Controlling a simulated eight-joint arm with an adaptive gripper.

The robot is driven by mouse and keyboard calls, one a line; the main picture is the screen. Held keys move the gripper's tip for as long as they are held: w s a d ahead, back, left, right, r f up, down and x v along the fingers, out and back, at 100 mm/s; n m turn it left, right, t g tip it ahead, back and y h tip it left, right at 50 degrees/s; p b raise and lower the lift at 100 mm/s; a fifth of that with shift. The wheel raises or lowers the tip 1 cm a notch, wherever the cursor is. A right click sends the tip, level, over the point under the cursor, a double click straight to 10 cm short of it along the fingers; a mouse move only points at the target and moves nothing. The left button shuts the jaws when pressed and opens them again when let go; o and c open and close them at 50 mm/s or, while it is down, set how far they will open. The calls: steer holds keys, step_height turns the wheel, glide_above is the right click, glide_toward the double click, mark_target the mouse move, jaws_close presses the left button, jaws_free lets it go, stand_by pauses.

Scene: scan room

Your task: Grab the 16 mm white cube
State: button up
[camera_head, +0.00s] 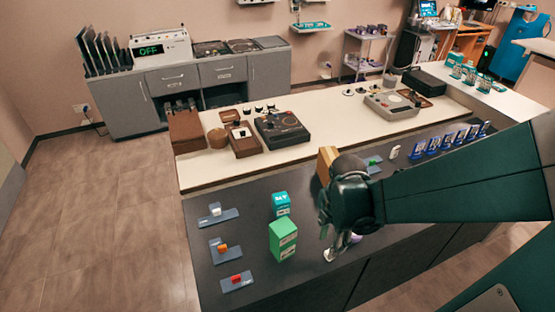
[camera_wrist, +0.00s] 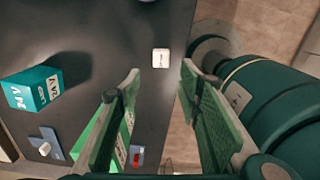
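A small white cube (camera_head: 215,209) sits on a blue-grey plate (camera_head: 230,215) at the left of the dark counter; a whitish block (camera_wrist: 45,148) on a plate at lower left in the wrist view looks like it. Another small white square piece with a dark mark (camera_wrist: 160,58) lies on the counter beyond my fingertips; a white piece (camera_head: 329,255) below my gripper in the head view may be the same. I cannot tell sizes. My gripper (camera_wrist: 160,80) is open and empty above the counter; the arm partly hides it in the head view (camera_head: 340,230).
A green box (camera_head: 283,240) and a teal box (camera_head: 281,204) stand left of my gripper. Plates with an orange block (camera_head: 222,247) and a red block (camera_head: 236,279) lie further left. A tan block (camera_head: 326,165) stands behind my gripper. Blue holders (camera_head: 433,146) line the right.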

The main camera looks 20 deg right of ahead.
steer(key=shift+f, duration=0.7)
steer(key=shift+f, duration=0.1)
steer(key=shift+s+f+b, duration=0.1)
steer(key=shift+f+b, duration=1.05)
steer(key=shift+f, duration=1.35)
steer(key=shift+c, duration=0.6)
steer(key=c, duration=0.8)
